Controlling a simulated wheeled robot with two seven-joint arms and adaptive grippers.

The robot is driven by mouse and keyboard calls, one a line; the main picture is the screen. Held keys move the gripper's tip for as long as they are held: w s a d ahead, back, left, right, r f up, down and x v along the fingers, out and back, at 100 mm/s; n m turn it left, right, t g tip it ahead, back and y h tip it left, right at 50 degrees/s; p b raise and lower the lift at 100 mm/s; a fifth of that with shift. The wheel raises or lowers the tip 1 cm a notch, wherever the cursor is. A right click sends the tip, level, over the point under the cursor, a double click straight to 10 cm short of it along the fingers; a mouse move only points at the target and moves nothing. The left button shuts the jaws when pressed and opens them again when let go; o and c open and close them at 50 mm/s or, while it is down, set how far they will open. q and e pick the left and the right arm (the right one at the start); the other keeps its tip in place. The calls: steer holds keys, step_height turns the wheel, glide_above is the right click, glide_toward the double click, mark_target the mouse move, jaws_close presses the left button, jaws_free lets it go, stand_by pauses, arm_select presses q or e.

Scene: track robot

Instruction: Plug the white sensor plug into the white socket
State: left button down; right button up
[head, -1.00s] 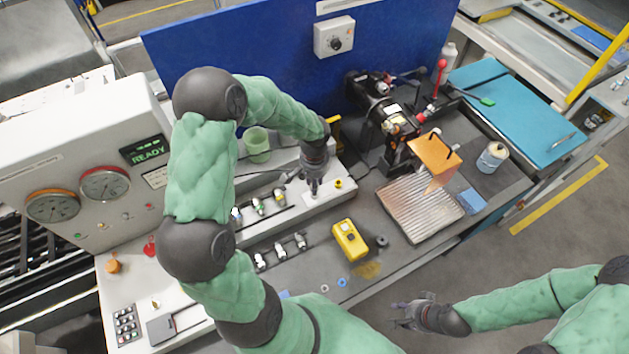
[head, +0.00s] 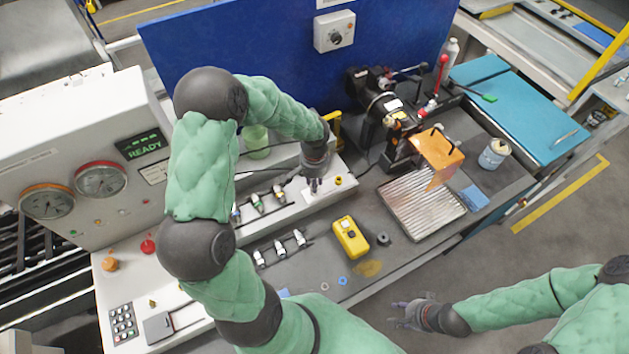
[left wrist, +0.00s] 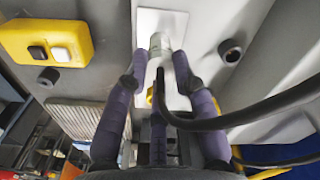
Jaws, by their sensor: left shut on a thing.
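My left gripper (head: 314,187) is over the white ledge on the bench. In the left wrist view its purple fingers (left wrist: 168,85) are closed around a white plug (left wrist: 159,45) with a black cable (left wrist: 255,112) running off to the right. The plug points at a white plate (left wrist: 175,22), which also shows just below the gripper in the head view (head: 308,196). The socket opening is hidden behind the plug, and I cannot tell whether plug and socket touch. My right gripper (head: 403,311) is open and empty, off the bench's front edge.
A yellow box (head: 350,237) with buttons and a small black ring (head: 383,239) are close by on the bench. Several connectors (head: 280,249) lie in rows to the left. A ribbed tray (head: 420,208) is to the right. A blue panel (head: 240,60) stands behind.

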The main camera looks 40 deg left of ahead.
arm_select(q)
steer(key=c, duration=0.9)
jaws_free()
steer(key=shift+f, duration=0.1)
step_height(320, 180, up, 12)
steer(key=shift+r, duration=0.1)
steer(key=shift+s+d, duration=0.1)
